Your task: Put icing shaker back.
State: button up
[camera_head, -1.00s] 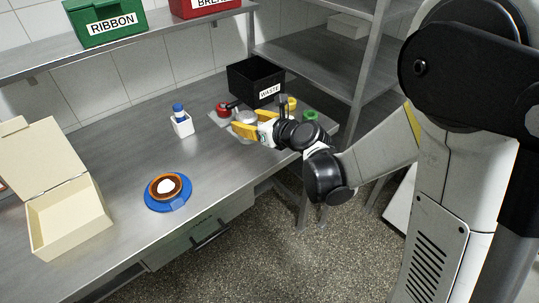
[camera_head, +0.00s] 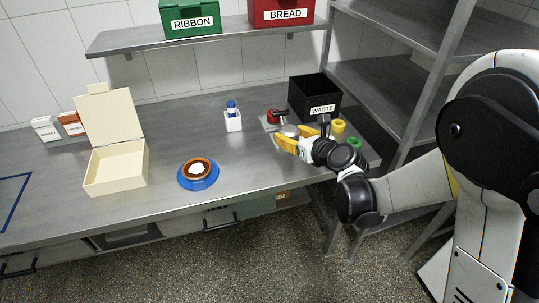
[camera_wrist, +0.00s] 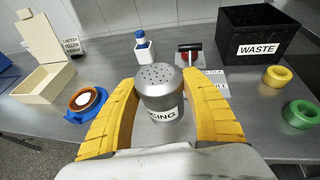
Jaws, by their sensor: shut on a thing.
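The icing shaker (camera_wrist: 160,92) is a silver can with a perforated top and a label reading "CING" in the wrist view. It stands upright between the two yellow fingers of my gripper (camera_wrist: 161,80), which is shut on it. In the head view my gripper (camera_head: 287,142) is at the right part of the table, and the shaker (camera_head: 289,130) shows partly behind the fingers. I cannot tell whether the shaker's base touches the surface.
A black waste bin (camera_head: 315,98) stands behind my gripper. A red item with a dark handle (camera_head: 275,116), a yellow ring (camera_head: 339,126) and a green ring (camera_head: 355,143) are close by. A white holder with a blue-capped bottle (camera_head: 233,120), a cake on a blue stand (camera_head: 185,181) and an open box (camera_head: 117,168) stand left.

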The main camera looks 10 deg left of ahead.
jog(key=a+f+b, duration=0.1)
jog(key=a+f, duration=0.2)
jog(key=w+a+f+b, duration=0.1)
jog(key=a+f+b, duration=0.1)
jog(key=a+f, duration=0.1)
jog(key=a+f+b, duration=0.2)
jog(key=a+f, duration=0.1)
jog(key=a, duration=0.2)
jog(key=shift+w+f, duration=0.25)
jog(key=shift+f, duration=0.05)
jog(key=shift+f+b, duration=0.3)
jog(key=shift+f, duration=0.1)
jog(key=o, duration=1.4)
jog(key=shift+f, duration=0.1)
jog(key=p+v, duration=0.1)
jog(key=v, duration=0.2)
jog(key=p+v, duration=0.1)
jog(key=v, duration=0.3)
jog(key=p+v, duration=0.1)
jog(key=v, duration=0.3)
jog(key=shift+w+a+r+p, duration=0.1)
jog(key=shift+r+p, duration=0.15)
jog(key=shift+p, duration=0.15)
jog(key=shift+r, duration=0.1)
